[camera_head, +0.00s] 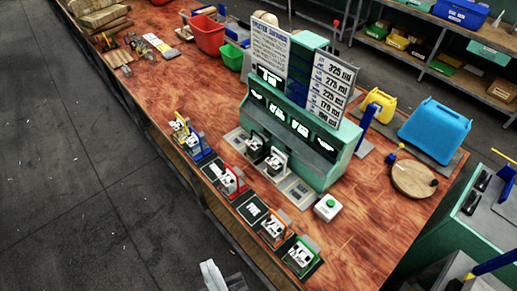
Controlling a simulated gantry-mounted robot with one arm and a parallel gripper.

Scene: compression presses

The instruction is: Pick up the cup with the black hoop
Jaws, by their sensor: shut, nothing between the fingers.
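A row of small holders with white pieces stands along the bench's front edge: a blue and yellow one (190,138), a red one (231,184), an orange one (272,232) and a green one (301,255). Between the red and orange ones lies a dark mat (251,209) with pale marks and no upright holder. Two small black and white pieces (255,147) (275,161) stand at the front of the green press station. I cannot tell which piece is the cup with the black hoop. No gripper fingers can be made out.
The green press station (335,160) with sign boards fills the bench's middle. A white box with a green button (327,208), a round wooden board (413,179) and a blue container (434,130) are to its right. A pale grey part (212,275) shows at the bottom edge.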

